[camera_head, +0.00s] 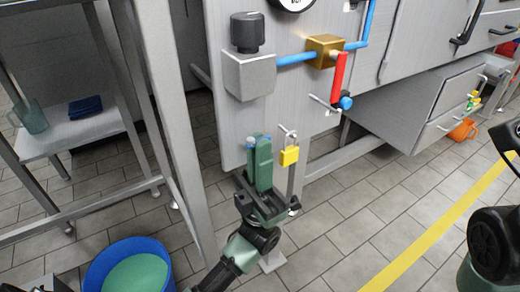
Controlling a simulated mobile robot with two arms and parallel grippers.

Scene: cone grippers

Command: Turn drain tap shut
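A brass valve body (325,50) sits on a blue pipe on the grey machine's front panel. Its red lever (338,78) hangs down, across the line of the pipe. A blue ball knob (346,102) on a thin metal rod shows just below the lever's end. My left gripper (260,140) points up in front of the panel, below and left of the lever and apart from it. Its green fingers overlap in this view, so I cannot tell whether there is a gap. My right arm shows at the right edge; its gripper is not in view.
A yellow padlock (289,156) hangs close to the right of my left gripper. A grey block with a black knob (247,32) is above it. A metal frame (165,100) stands left; a blue tub (130,265) is on the floor. An orange jug (463,130) stands right.

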